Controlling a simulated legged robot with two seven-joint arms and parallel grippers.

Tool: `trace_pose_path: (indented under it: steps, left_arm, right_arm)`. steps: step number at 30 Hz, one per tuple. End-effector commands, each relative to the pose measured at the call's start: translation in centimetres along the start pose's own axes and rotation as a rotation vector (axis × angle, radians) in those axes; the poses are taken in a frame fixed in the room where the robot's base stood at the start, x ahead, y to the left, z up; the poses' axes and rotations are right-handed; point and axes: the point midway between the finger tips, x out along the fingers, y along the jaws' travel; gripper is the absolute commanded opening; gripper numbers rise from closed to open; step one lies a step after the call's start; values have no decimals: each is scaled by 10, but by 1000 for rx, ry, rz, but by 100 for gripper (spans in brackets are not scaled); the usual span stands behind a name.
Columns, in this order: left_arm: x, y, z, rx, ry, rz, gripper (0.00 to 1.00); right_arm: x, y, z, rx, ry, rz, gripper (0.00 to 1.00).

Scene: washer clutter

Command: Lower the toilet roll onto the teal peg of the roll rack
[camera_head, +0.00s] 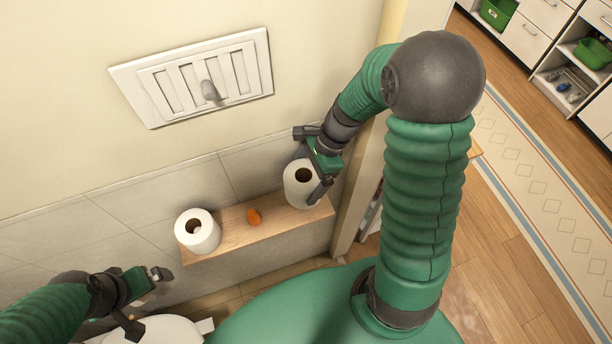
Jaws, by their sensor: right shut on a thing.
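A white toilet roll (297,192) is upright at the right end of a wooden roll rack (233,235) on the wall. My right gripper (309,168) is shut on this roll from above and the right, with one finger across its right side. I cannot tell whether the roll touches the wood. No teal peg shows; the held roll may hide it. An orange peg-like piece (254,216) stands bare mid-rack. My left gripper (148,301) is open and empty at the lower left, apart from the rack.
Another white toilet roll (197,232) stands at the rack's left end. A white wall panel (199,77) with a grey lever is above. A white toilet (152,331) is at the lower left, and a door frame (361,181) is close right of the held roll.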

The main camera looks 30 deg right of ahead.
Motion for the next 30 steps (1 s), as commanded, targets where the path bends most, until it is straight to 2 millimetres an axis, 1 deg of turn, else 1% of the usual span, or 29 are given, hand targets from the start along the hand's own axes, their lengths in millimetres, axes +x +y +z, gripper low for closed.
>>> trace_pose_path:
  steps: [13,27,30]
  left_arm:
    - [0,0,0,0,0,0,100]
    - [12,0,3,0,0,0,100]
    - [13,0,3,0,0,0,100]
  right_arm:
    - [1,0,0,1,0,0,40]
    - [18,0,-8,2,0,0,40]
    - [19,0,-9,2,0,-1,40]
